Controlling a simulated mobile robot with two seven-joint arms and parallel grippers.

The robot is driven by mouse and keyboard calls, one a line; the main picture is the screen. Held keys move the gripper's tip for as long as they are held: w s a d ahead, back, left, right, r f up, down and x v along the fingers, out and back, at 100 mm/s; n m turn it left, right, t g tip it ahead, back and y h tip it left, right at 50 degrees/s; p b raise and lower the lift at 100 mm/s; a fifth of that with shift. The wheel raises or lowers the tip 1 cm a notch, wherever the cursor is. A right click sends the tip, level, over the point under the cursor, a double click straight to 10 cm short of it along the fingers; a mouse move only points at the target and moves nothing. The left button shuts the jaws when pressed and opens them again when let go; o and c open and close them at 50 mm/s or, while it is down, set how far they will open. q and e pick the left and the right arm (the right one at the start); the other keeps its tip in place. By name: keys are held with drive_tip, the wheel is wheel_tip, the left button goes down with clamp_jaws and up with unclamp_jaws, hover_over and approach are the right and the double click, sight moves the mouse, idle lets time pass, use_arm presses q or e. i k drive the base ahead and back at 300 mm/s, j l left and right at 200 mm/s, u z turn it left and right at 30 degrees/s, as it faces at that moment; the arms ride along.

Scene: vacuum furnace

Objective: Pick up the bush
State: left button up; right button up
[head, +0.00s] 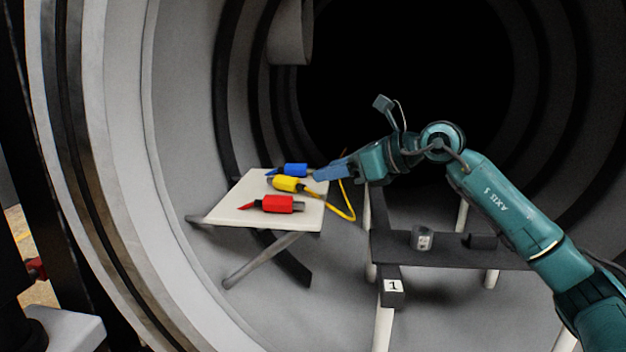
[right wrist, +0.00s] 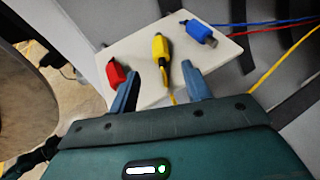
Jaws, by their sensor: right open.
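A small grey metal cylinder with dark holes (head: 423,238), which looks like the bush, stands on the dark rack (head: 385,250) inside the furnace. It does not show in the right wrist view. My right gripper (head: 324,173) is open, over the right edge of the white table, up and to the left of the cylinder and well apart from it. In the right wrist view its two blue fingers (right wrist: 159,66) are spread, with nothing held between them. The left gripper is out of view.
The white table (head: 240,205) carries a red connector (head: 277,204), a yellow connector (head: 287,184) and a blue connector (head: 293,170). A yellow cable (head: 345,213) loops beside the rack. A dark block (head: 480,241) sits right of the cylinder. A label "1" (head: 393,286) marks the rack's front.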

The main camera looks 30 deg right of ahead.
sight(421, 237)
drive_tip(key=k, duration=1)
